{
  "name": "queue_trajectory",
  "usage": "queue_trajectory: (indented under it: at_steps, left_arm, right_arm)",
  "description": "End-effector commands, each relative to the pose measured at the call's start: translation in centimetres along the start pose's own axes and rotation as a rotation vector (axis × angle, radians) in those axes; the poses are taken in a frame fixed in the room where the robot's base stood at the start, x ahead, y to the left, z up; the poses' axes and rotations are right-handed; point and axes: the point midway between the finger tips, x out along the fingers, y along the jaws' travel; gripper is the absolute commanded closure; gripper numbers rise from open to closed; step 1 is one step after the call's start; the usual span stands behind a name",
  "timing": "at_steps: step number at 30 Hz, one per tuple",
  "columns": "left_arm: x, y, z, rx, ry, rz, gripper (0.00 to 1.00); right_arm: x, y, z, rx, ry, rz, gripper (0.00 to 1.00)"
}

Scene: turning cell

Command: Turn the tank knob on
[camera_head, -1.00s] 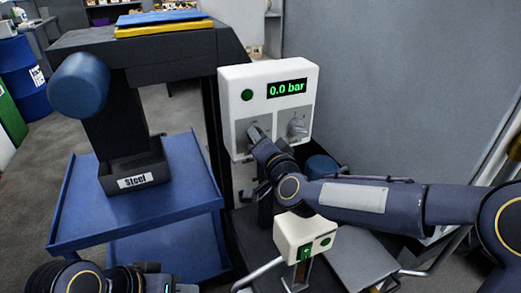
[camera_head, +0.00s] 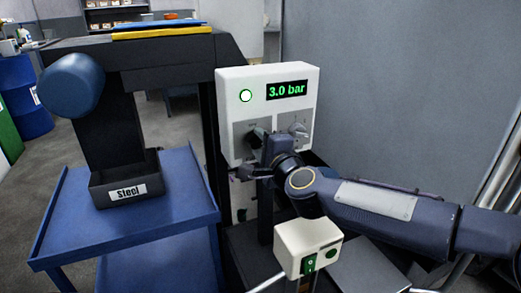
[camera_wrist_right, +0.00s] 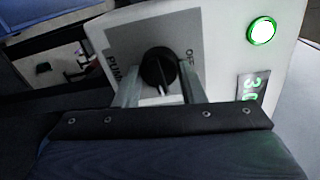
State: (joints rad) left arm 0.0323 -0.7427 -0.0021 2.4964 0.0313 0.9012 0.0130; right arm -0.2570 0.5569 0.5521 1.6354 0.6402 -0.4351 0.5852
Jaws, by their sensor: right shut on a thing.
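My right gripper (camera_wrist_right: 160,82) is shut on the black knob (camera_wrist_right: 158,66), one finger on each side. The plate beside that knob reads PUMP, with OFF at its other side. In the head view my right gripper (camera_head: 262,142) covers most of this left-hand knob. My left gripper is out of view.
A small white box with a green switch (camera_head: 308,249) stands below my right forearm. A blue trolley (camera_head: 185,220) with a bin marked Steel (camera_head: 128,192) is at the left. A grey wall (camera_head: 400,80) stands to the right.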

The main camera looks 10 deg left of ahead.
Motion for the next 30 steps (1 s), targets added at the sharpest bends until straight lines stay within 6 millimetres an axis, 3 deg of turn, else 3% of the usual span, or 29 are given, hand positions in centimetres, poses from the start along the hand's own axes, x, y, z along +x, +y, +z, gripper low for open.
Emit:
queue_trajectory:
  at_steps: [21, 22, 26, 30]
  left_arm:
    - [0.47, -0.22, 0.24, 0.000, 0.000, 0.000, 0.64]
    - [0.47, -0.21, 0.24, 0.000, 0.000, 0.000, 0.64]
    - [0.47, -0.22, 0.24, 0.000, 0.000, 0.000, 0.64]
    - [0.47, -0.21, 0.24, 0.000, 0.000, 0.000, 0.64]
  right_arm:
    - [0.01, 0.04, -0.06, 0.076, -0.004, 0.002, 0.86]
    - [0.01, 0.04, -0.06, 0.076, -0.004, 0.002, 0.61]
    - [0.01, 0.04, -0.06, 0.075, -0.004, 0.002, 0.44]
    - [0.01, 0.04, -0.04, 0.074, -0.004, 0.001, 0.42]
